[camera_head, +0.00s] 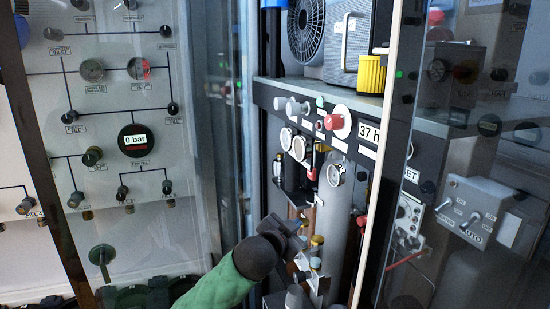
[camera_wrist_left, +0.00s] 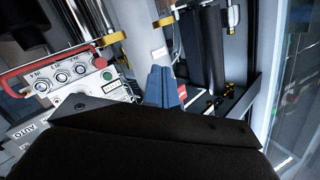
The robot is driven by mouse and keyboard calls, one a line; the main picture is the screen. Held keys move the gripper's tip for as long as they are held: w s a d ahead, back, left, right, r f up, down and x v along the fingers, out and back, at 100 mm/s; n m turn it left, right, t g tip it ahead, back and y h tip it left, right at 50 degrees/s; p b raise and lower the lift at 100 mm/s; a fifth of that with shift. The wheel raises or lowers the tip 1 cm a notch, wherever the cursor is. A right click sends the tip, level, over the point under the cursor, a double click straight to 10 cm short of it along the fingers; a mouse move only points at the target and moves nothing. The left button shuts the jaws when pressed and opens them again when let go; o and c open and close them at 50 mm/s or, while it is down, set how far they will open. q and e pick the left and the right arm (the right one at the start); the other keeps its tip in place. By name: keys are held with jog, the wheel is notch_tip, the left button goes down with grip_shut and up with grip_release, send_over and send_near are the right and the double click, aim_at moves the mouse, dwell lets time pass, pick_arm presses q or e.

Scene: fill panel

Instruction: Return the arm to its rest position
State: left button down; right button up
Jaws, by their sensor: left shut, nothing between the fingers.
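My left arm comes in at the bottom of the head view, with a green sleeve and a dark wrist. My left gripper (camera_head: 296,228) is in front of the lower part of the narrow equipment bay, beside its valves and pipes. I cannot tell whether it touches any of them. In the left wrist view the two bluish fingers (camera_wrist_left: 163,86) are together with nothing between them. My right gripper is in neither view.
A grey panel (camera_head: 110,220) with gauges and a "0 bar" display (camera_head: 135,140) stands at left behind a clear door. Another clear door is at right. A red knob (camera_head: 338,121) juts from the bay. A control box with a red handle (camera_wrist_left: 60,61) shows in the wrist view.

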pick_arm(q)
jog(key=s+a+f+n+g+y+p, duration=0.2)
jog(key=s+a+f+n+g+y, duration=0.45)
jog(key=s+a+f, duration=1.1)
jog(key=s+f+n+g+p, duration=0.1)
jog(key=s+f+g, duration=0.1)
jog(key=s+f, duration=0.7)
jog(key=s+a+f+n+g+p, duration=0.1)
jog(key=s+f+n+g, duration=0.1)
jog(key=s+f, duration=0.7)
jog(key=s+g, duration=0.1)
jog(key=s, duration=0.6)
jog(key=shift+s+a, duration=0.2)
jog(key=shift+s, duration=0.1)
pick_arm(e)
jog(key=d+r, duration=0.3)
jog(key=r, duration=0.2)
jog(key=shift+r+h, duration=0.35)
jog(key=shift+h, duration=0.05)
pick_arm(q)
jog(key=shift+h, duration=0.25)
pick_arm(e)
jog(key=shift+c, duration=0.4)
